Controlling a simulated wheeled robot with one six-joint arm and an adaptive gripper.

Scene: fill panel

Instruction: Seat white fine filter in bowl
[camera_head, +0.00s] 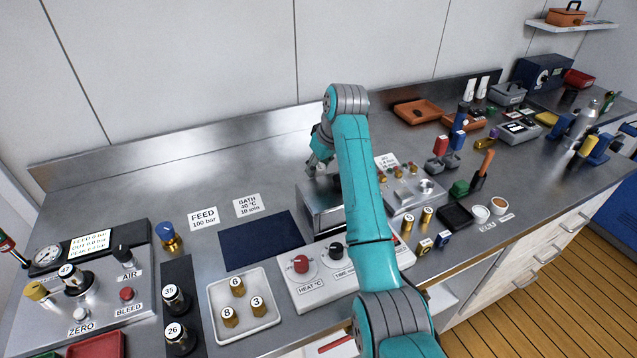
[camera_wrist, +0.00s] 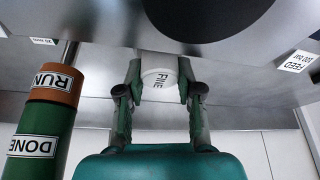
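The white fine filter (camera_wrist: 160,84), a round disc marked "FINE", sits between the fingertips of my gripper (camera_wrist: 160,76) in the wrist view. The two green fingers are closed in on its left and right edges. A large dark round shape (camera_wrist: 205,12) lies in a grey metal surface at the top of the wrist view, beyond the filter; I cannot tell whether it is the bowl. In the head view my fingers and the filter are mostly hidden behind my teal arm, near the steel box (camera_head: 318,208).
A green and orange post marked "RUN" and "DONE" (camera_wrist: 45,115) stands close on the left in the wrist view. In the head view a white tray (camera_head: 265,325), a dark blue mat (camera_head: 262,243) and a knob panel (camera_head: 318,262) lie at the front. The back left counter is clear.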

